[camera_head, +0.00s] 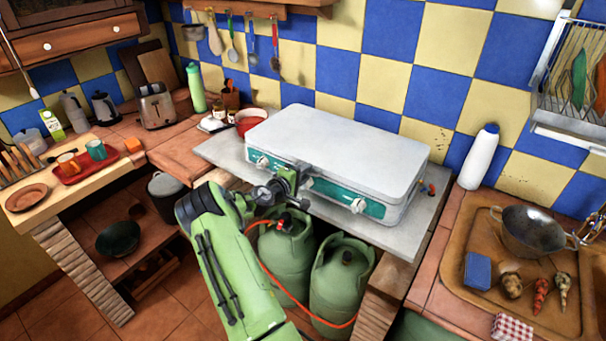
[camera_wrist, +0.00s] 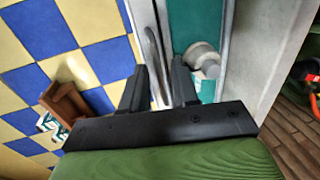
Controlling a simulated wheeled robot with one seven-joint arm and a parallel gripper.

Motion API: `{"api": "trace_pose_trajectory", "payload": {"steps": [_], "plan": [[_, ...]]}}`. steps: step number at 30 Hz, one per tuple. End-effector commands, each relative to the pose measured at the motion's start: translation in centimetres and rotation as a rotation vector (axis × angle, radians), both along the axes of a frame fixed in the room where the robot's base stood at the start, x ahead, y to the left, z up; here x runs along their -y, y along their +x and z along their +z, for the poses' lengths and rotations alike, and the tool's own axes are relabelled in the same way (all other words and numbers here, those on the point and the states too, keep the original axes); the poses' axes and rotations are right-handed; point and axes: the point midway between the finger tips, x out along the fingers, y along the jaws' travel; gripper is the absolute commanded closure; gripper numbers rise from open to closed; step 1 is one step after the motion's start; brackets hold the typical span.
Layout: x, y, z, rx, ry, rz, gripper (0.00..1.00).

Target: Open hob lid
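The hob (camera_head: 350,190) is a box with a teal front panel and knobs. Its pale grey lid (camera_head: 340,142) lies flat and closed on top. My gripper (camera_head: 296,178) is at the hob's front, close to the lid's front edge left of the middle. In the wrist view, the two black fingers of my gripper (camera_wrist: 160,88) stand apart. A thin grey strip (camera_wrist: 154,50), perhaps a lid handle or edge, runs into the gap between them. I cannot tell whether either finger touches it. The teal panel and a knob (camera_wrist: 203,60) show beside the right finger.
The hob stands on a grey slab (camera_head: 400,240) with green gas bottles (camera_head: 340,280) and a red hose below. A red pot (camera_head: 250,120) is close on its left. A white bottle (camera_head: 479,158) stands to the right. Utensils hang on the tiled wall behind.

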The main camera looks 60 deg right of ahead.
Motion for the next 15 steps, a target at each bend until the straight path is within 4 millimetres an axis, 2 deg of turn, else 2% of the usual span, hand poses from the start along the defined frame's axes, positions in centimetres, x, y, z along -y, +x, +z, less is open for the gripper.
{"api": "trace_pose_trajectory", "payload": {"steps": [1,5,15], "plan": [[-0.02,0.01,0.01,0.0,0.0,0.0,0.8],[-0.03,0.01,0.02,0.0,0.0,0.0,0.99],[-0.05,0.02,0.0,0.001,0.001,0.0,1.0]]}}
